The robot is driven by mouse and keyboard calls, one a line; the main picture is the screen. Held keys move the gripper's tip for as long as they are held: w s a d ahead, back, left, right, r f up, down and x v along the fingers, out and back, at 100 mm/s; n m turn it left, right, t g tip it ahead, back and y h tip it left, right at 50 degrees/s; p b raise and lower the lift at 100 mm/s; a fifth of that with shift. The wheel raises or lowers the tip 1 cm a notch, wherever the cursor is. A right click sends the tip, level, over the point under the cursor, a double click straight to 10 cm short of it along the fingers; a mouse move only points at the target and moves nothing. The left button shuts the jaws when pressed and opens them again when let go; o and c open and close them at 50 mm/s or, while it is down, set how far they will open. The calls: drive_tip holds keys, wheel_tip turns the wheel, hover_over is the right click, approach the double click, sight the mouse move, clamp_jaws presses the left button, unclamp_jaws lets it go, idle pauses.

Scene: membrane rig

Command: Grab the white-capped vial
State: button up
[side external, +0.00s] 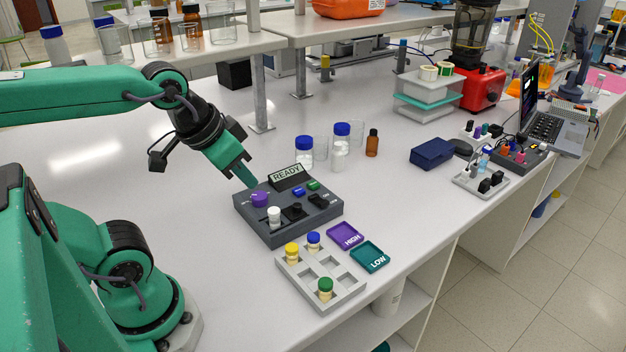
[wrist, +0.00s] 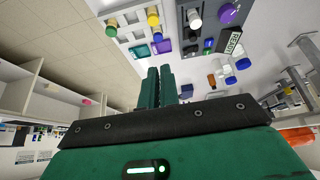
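The white-capped vial (side external: 274,217) stands upright at the front left of the dark grey device (side external: 305,222), beside a purple knob (side external: 259,199). It also shows at the top of the wrist view (wrist: 195,19). My gripper (side external: 249,181) is above and behind the device's left end, up and left of the vial, apart from it. In the wrist view, my gripper's two green fingers (wrist: 160,70) lie side by side with no clear gap and nothing between them.
A grey rack (side external: 328,299) in front holds yellow-, blue- and green-capped vials. Purple HIGH (side external: 345,235) and teal LOW (side external: 370,257) trays lie to its right. Blue-capped bottles (side external: 304,151) and a brown bottle (side external: 372,143) stand behind the device. The bench left of the device is clear.

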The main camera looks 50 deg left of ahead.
drive_tip(key=o, duration=0.6)
drive_tip(key=shift+o, duration=0.2)
drive_tip(key=shift+w, duration=0.15)
drive_tip(key=m+g, duration=0.5)
drive_tip(key=m, duration=0.6)
hover_over(273, 210)
drive_tip(key=f, duration=1)
drive_tip(key=shift+s+d+f, duration=0.2)
drive_tip(key=shift+d+f, duration=0.1)
drive_tip(key=shift+d, duration=0.05)
drive_tip(key=shift+w+a+f+m+g, duration=0.2)
drive_tip(key=shift+a+f+m+g, duration=0.15)
drive_tip(key=shift+f+m, duration=0.35)
drive_tip(key=shift+f, duration=1.25)
